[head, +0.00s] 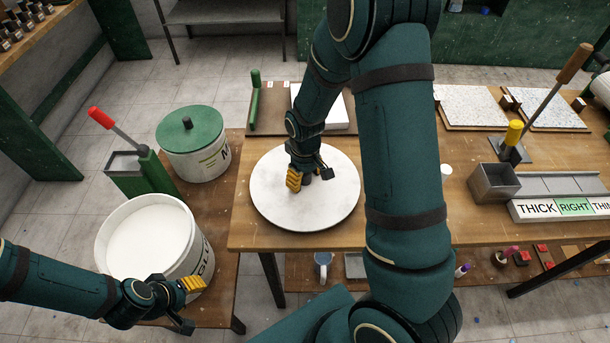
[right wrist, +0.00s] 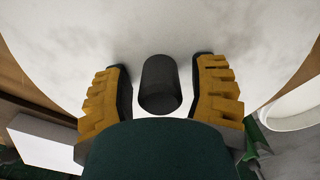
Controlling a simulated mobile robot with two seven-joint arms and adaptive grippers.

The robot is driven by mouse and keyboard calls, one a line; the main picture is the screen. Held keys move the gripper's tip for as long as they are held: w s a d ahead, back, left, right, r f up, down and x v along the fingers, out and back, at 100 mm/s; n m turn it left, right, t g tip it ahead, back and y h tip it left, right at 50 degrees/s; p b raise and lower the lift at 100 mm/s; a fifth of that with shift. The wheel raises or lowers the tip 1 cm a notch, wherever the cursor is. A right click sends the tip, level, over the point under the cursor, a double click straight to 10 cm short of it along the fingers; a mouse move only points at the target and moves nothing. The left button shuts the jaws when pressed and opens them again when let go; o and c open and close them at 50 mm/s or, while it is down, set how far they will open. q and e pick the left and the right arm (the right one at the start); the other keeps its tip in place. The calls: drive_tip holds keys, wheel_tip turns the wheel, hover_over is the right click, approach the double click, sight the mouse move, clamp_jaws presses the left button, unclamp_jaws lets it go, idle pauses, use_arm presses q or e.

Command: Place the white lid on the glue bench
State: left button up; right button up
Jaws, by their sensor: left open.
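The white lid (head: 265,205) is a large round disc lying flat at the left end of the wooden worktable. Its dark knob (right wrist: 160,83) stands up in the right wrist view. My right gripper (head: 311,180) is over the lid, with its yellow-padded fingers on either side of the knob and gaps showing, so it is open around it. The low wooden glue bench (head: 222,262) at the left bears an open white glue bucket (head: 190,262). My left gripper (head: 188,305) is open beside this bucket's front right side.
A bucket with a green lid (head: 190,130) and a green holder (head: 145,175) with a red-handled tool also occupy the bench. A board with a white block (head: 335,112) lies behind the lid. A grey bin (head: 493,185) and label strip stand at the right.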

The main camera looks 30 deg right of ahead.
drive_tip(key=shift+r, duration=0.1)
drive_tip(key=shift+r, duration=0.2)
wheel_tip(320, 180, up, 12)
drive_tip(key=shift+f+p, duration=0.1)
drive_tip(key=shift+p, duration=0.8)
